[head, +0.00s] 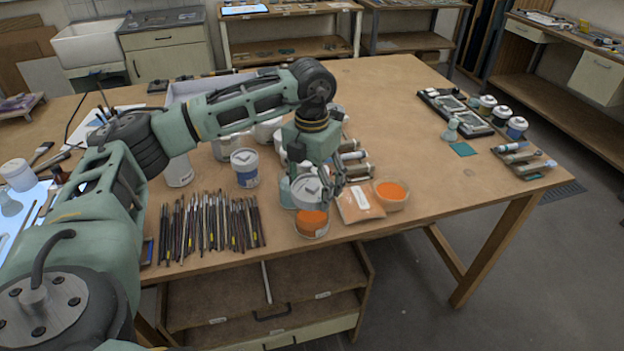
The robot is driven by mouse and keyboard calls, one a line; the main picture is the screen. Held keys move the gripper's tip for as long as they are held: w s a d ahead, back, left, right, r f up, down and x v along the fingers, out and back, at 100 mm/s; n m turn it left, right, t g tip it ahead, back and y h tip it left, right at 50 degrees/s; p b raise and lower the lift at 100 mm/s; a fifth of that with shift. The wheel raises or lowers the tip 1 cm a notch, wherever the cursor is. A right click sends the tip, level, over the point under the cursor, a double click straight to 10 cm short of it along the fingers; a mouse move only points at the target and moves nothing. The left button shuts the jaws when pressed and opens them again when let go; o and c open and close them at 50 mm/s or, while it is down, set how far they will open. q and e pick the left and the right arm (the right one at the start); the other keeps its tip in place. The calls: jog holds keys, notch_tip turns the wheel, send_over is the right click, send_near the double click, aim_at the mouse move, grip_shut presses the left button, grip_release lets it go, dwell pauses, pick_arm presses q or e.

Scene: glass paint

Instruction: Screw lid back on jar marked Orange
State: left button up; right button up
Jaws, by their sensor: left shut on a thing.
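An open jar of orange paint (312,223) stands near the front edge of the wooden table, with a white label low on its side. My left gripper (318,188) is directly above it, pointing down. It is shut on a pale round lid (304,190), which shows just above and behind the jar's rim from this angle. Orange paint shows below the lid, so the jar's mouth is not fully covered in this view. Whether the lid touches the rim cannot be told. My right gripper is not in view.
An orange powder packet (360,202) and a bowl of orange powder (391,193) lie close to the jar's right. A row of brushes (210,225) lies to its left. A white jar with a blue label (244,168) stands behind.

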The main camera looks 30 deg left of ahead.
pick_arm(q)
jog(key=n, duration=0.4)
jog(key=shift+f+n+p, duration=0.15)
jog(key=shift+n+p, duration=0.15)
jog(key=shift+p, duration=0.1)
jog(key=n+p, duration=0.1)
jog(key=n, duration=0.3)
jog(key=shift+f, duration=0.2)
notch_tip(320, 180, down, 2)
jog(key=shift+s+n+b, duration=0.1)
jog(key=shift+n+b, duration=0.6)
jog(key=shift+b, duration=0.1)
jog(key=shift+f+b, duration=0.55)
jog(key=shift+f, duration=0.15)
jog(key=shift+f+b, duration=0.5)
jog(key=shift+f+b, duration=0.45)
dwell(0.9)
